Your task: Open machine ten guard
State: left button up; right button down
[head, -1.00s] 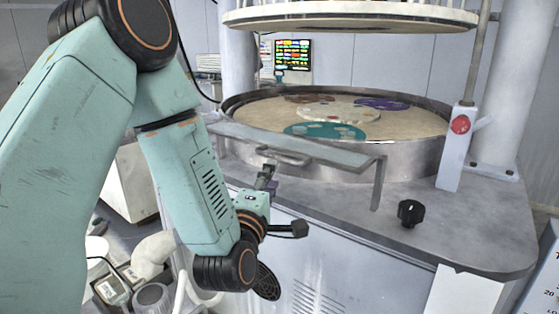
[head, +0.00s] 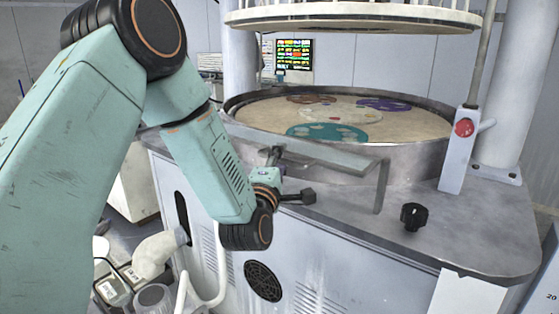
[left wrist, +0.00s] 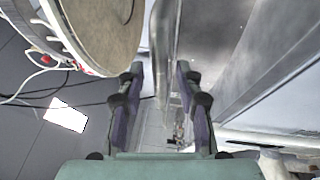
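The guard (head: 335,155) is a flat grey metal bar across the front of the round polishing machine, with a bent leg at its right end. It stands low, in front of the platen rim. My left gripper (head: 275,152) is at the guard's front, near its middle, where the handle is mostly hidden. In the left wrist view my left gripper (left wrist: 160,68) has its two fingers apart, with a grey metal bar (left wrist: 165,45) running between them. A gap shows at the left finger; contact at the right finger is unclear. My right gripper is not in view.
The platen (head: 250,112) carries coloured discs. A round upper plate (head: 350,18) hangs above it. A black knob (head: 413,214) and a red button (head: 464,128) are on the right of the machine top. Pipes (head: 155,255) stand at lower left.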

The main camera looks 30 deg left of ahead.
pick_arm(q)
jog(key=shift+d, duration=0.1)
jog(key=shift+w, duration=0.15)
jog(key=c, duration=0.3)
grip_shut()
